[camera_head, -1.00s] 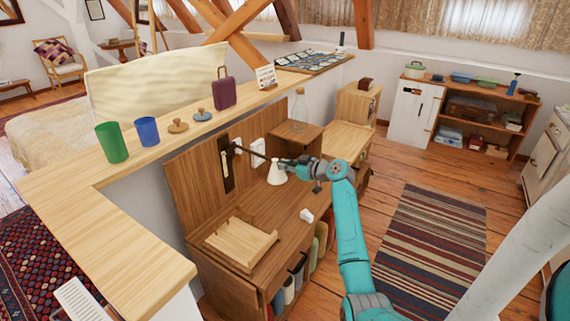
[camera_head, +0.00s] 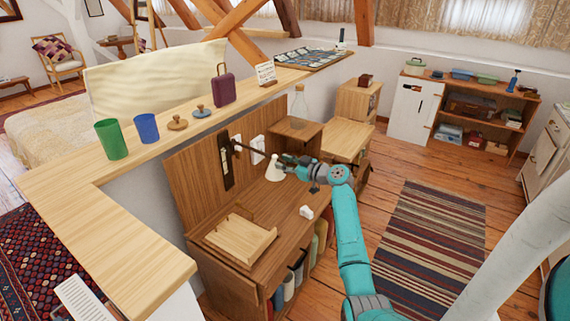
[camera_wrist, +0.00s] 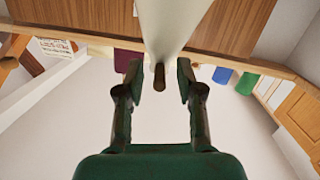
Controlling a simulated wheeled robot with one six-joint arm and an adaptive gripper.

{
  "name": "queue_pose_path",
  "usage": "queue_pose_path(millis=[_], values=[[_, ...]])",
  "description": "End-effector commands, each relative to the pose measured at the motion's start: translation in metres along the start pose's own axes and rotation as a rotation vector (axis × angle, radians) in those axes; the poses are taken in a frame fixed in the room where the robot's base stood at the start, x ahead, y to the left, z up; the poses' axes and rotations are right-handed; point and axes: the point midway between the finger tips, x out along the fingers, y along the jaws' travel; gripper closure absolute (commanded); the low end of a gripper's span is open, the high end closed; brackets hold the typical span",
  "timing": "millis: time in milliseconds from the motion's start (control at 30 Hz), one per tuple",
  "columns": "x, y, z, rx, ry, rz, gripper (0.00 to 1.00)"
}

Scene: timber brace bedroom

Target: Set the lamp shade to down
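The wall lamp has a dark mounting plate (camera_head: 226,163) on the desk's wooden back panel and a thin dark arm. Its white cone-shaped shade (camera_head: 275,171) hangs at the arm's end, narrow end up and wide end toward the desk top. My gripper (camera_head: 285,160) is at the shade's narrow upper end. In the wrist view the pale shade (camera_wrist: 163,25) reaches down toward the gap between my fingers (camera_wrist: 159,78), with a small brown stub (camera_wrist: 158,76) at its end. The fingers stand apart on both sides, with gaps visible. Any contact is unclear.
A wooden tray (camera_head: 240,240) and a small white object (camera_head: 306,212) lie on the desk below. A ledge with cups (camera_head: 111,139) and a purple case (camera_head: 222,88) runs behind the desk. Striped rug floor at right is open.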

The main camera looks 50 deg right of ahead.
Motion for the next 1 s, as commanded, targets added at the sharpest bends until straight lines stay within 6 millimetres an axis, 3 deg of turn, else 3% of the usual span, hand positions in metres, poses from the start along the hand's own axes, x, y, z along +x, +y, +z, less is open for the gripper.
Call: queue_pose_path(millis=[367, 800, 1000], values=[[-0.009, 0.000, 0.002, 0.001, -0.002, 0.000, 0.63], [-0.089, 0.001, 0.001, 0.000, -0.001, 0.003, 0.63], [-0.113, 0.000, 0.001, 0.000, -0.001, 0.000, 0.63]])
